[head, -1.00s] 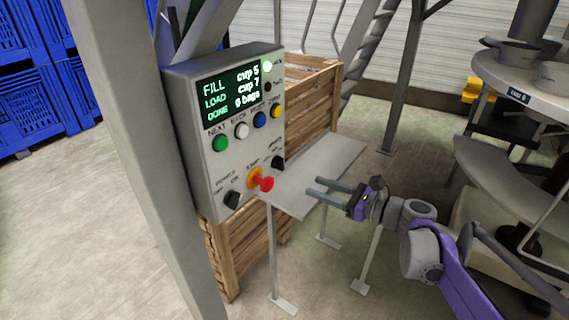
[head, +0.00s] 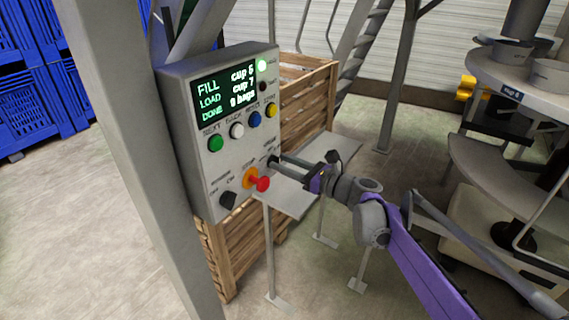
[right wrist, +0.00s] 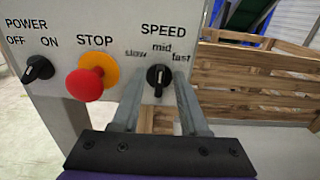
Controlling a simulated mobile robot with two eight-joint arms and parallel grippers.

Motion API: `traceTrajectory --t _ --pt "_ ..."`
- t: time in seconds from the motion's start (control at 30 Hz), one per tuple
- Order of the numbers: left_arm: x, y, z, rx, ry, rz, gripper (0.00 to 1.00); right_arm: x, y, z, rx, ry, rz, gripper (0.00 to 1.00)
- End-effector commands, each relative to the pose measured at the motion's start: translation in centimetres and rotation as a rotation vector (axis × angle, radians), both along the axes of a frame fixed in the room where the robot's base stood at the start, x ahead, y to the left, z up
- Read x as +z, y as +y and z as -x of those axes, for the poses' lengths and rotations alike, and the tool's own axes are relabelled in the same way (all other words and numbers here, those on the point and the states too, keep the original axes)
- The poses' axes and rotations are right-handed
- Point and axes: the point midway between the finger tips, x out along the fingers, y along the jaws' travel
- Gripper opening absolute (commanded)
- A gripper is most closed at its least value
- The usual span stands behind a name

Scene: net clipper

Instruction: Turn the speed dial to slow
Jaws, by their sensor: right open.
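The speed dial (right wrist: 158,80) is a black knob on the front of the grey control box (head: 178,130), under the word SPEED with slow, mid and fast around it. Its bar stands nearly upright in the right wrist view, seemingly toward mid. My right gripper (head: 278,164) is open, its fingertips at the box front. In the right wrist view its two fingers (right wrist: 157,98) lie on either side of the dial; contact is not clear. In the head view the fingertips largely hide the dial. My left gripper is not in view.
The red stop button (right wrist: 84,85) on its yellow ring sits just left of the dial, with the black power switch (right wrist: 38,68) farther left. A wooden crate (head: 310,108) stands behind the box. A grey shelf plate (head: 300,204) lies below my right gripper.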

Motion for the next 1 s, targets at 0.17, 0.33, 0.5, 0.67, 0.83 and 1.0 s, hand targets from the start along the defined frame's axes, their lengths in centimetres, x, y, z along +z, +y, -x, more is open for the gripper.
traceTrajectory --t 0.17,0.33,0.5,0.67,0.83,1.0 --pt "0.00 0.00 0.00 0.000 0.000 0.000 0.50 -0.01 0.04 -0.03 0.000 0.000 0.000 0.44" --pt "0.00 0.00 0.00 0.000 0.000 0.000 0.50 -0.01 0.02 -0.01 0.000 0.000 0.000 0.22" --pt "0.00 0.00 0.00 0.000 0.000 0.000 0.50 -0.01 0.01 -0.01 0.000 0.000 0.000 0.00" --pt "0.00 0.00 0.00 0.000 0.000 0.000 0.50 -0.02 0.01 -0.01 0.000 0.000 0.000 0.00" --pt "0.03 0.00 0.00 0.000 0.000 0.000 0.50 -0.01 0.01 0.01 0.000 -0.004 0.004 0.00" --pt "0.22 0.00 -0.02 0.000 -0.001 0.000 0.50 0.01 0.03 0.04 0.000 -0.037 0.028 0.00"
